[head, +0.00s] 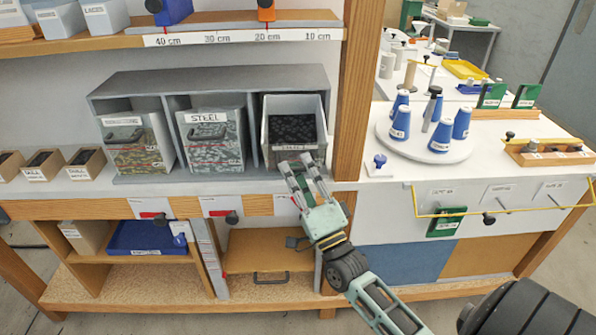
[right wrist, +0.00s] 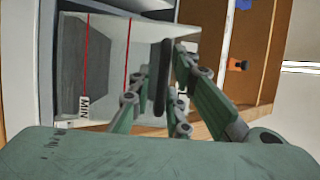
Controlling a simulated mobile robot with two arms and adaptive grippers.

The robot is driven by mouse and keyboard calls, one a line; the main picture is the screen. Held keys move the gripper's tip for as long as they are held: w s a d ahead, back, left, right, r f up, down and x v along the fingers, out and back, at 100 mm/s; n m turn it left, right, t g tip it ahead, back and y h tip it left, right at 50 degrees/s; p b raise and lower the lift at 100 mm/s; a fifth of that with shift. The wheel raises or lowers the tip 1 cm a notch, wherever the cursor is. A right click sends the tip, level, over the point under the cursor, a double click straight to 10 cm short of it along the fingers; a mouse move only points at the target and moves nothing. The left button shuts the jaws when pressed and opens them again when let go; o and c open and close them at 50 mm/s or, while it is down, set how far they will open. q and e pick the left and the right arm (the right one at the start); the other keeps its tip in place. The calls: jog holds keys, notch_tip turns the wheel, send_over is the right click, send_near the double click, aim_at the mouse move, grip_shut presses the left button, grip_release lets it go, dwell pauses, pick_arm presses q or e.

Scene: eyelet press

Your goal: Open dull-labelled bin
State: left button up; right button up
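A grey rack (head: 205,78) holds three bins. The right bin (head: 312,110) shows its inside and dark contents from above. Its front label is mostly covered by my gripper and is hard to read. The middle bin (head: 212,138) reads STEEL; the left bin's (head: 137,143) label is too small to read. My right gripper (head: 299,168) is at the front of the right bin. In the right wrist view, the fingers (right wrist: 163,82) stand on both sides of a black handle (right wrist: 162,60), with small gaps visible. My left gripper is out of view.
A wooden post (head: 356,90) stands just right of the rack. A shelf (head: 225,27) with a length scale runs above it. Small cardboard boxes (head: 86,161) sit left of the rack. Blue cones (head: 462,122) stand on a round white tray at the right.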

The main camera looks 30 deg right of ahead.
jog(key=d+v, duration=0.1)
jog(key=v, duration=1.1)
jog(key=shift+a, duration=0.45)
jog(key=s+a+f+n+g+y, duration=0.1)
jog(key=s+a+f+n+g, duration=0.2)
jog(key=f, duration=0.9)
jog(key=s+f+n+g+p, duration=0.1)
jog(key=f+n+g, duration=0.3)
jog(key=f, duration=0.9)
jog(key=s+a+f+n+g+y, duration=0.15)
jog(key=f+g, duration=0.25)
jog(key=f, duration=0.8)
jog(key=s+a+f+n+g+p, duration=0.1)
jog(key=s+a+f+n+g, duration=0.15)
jog(key=s+f, duration=0.4)
jog(key=s+a+f+n+g, duration=0.1)
jog(key=s+f+n+g, duration=0.25)
jog(key=s+f, duration=0.3)
jog(key=s+a+f+n+g, duration=0.1)
jog(key=s+f+n+g, duration=0.1)
jog(key=s, duration=0.7)
jog(key=s+a+f+n+g, duration=0.1)
jog(key=s+f+n+g, duration=0.1)
jog(key=s+f+g, duration=0.2)
jog(key=s+f, duration=0.2)
jog(key=s, duration=0.2)
jog(key=shift+s+p, duration=0.3)
jog(key=shift+s, duration=0.05)
jog(key=shift+w+a, duration=0.1)
jog(key=shift+a, duration=0.05)
